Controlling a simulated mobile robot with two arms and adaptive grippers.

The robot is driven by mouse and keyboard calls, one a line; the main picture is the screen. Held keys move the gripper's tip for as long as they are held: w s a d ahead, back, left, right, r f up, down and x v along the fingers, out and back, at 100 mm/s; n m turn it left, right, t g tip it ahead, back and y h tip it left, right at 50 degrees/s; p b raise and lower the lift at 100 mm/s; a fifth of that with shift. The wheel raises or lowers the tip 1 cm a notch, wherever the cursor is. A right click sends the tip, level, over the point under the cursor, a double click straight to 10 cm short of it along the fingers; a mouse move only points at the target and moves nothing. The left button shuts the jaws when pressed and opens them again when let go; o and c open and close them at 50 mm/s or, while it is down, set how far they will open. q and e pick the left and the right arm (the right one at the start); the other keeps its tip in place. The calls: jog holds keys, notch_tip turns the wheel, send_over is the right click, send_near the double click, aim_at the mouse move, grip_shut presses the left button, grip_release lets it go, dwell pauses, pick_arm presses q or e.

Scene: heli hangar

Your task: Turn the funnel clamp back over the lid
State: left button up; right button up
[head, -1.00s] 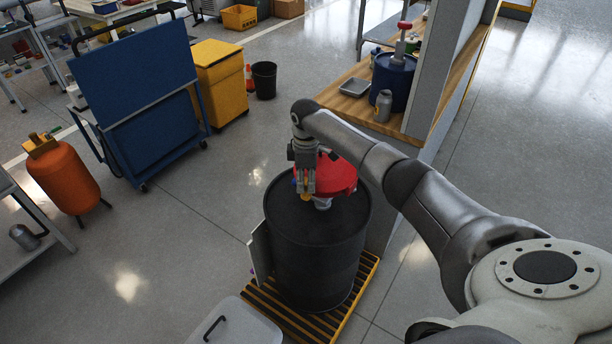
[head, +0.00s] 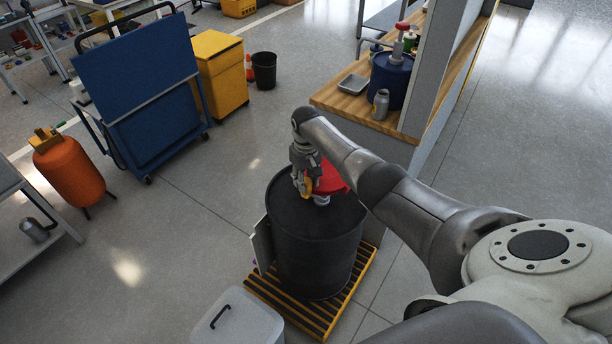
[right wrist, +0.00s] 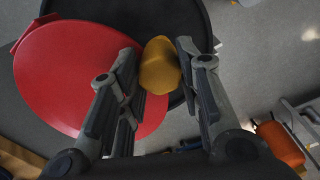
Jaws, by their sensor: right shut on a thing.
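The red funnel lid (head: 330,179) sits on top of a black drum (head: 312,255), partly hidden behind my arm. In the right wrist view the lid (right wrist: 75,75) is a broad red disc left of the fingers. The yellow funnel clamp (head: 307,187) is at the lid's left edge in the head view. My right gripper (head: 304,185) comes down over the drum and is shut on the clamp. In the right wrist view the clamp (right wrist: 160,66) is between the fingertips of the right gripper (right wrist: 158,72). My left gripper is not in view.
The drum stands on a yellow slatted pallet (head: 325,312). A grey lidded bin (head: 240,318) is in front. A wooden counter (head: 345,95) with a blue drum (head: 390,78) stands behind right. An orange tank (head: 70,172) and blue board cart (head: 140,85) are left, with open floor between.

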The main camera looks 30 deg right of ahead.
aim_at(306, 180)
jog(key=shift+w+r+m+p, duration=0.1)
jog(key=shift+m+p, duration=0.6)
jog(key=shift+m, duration=1.6)
jog(key=o, duration=1.1)
jog(key=shift+c, duration=0.2)
notch_tip(306, 180, up, 12)
